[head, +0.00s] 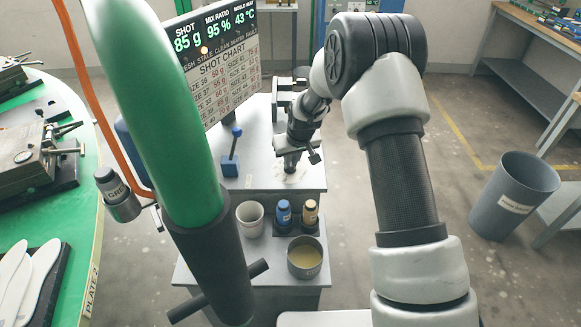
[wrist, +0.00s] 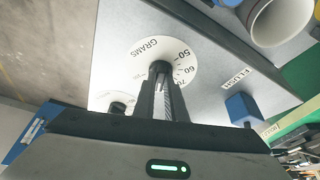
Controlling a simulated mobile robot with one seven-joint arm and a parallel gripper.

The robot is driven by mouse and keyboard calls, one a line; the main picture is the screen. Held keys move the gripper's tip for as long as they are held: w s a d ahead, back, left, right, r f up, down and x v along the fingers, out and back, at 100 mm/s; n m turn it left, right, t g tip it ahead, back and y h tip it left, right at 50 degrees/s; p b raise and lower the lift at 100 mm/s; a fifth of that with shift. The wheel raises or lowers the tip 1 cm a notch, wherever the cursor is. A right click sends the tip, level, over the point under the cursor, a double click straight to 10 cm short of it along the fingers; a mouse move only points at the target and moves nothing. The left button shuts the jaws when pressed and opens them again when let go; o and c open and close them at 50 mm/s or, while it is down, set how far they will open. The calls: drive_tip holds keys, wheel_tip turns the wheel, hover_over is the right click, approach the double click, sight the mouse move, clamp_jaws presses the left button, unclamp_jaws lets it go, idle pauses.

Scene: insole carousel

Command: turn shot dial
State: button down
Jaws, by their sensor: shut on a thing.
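The shot dial (wrist: 140,58) is a white disc with a GRAMS scale in the wrist view, with marks such as 50, 60 and 70 showing. My gripper (wrist: 162,78) points down at its centre, with its two dark fingers shut on the knob, which they mostly hide. In the head view my gripper (head: 290,163) is low over the grey panel top, and the dial is mostly hidden beneath it. The display screen (head: 190,38) reads SHOT 85 g, MIX RATIO 95 % and MOULD HEAT 43 °C. A shot chart (head: 222,80) is below it, partly hidden.
A blue flush lever (head: 231,158) stands left of my gripper. A white cup (head: 250,217), blue bottle (head: 284,215), amber bottle (head: 310,214) and tin (head: 305,258) stand on the lower shelf. A green post (head: 160,110) blocks the left; a grey bin (head: 510,195) stands right.

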idle(0.3)
drive_tip(key=c, duration=1.8)
unclamp_jaws()
drive_tip(key=v, duration=1.7)
drive_tip(key=shift+r, duration=0.25)
drive_tip(key=shift+d, duration=0.15)
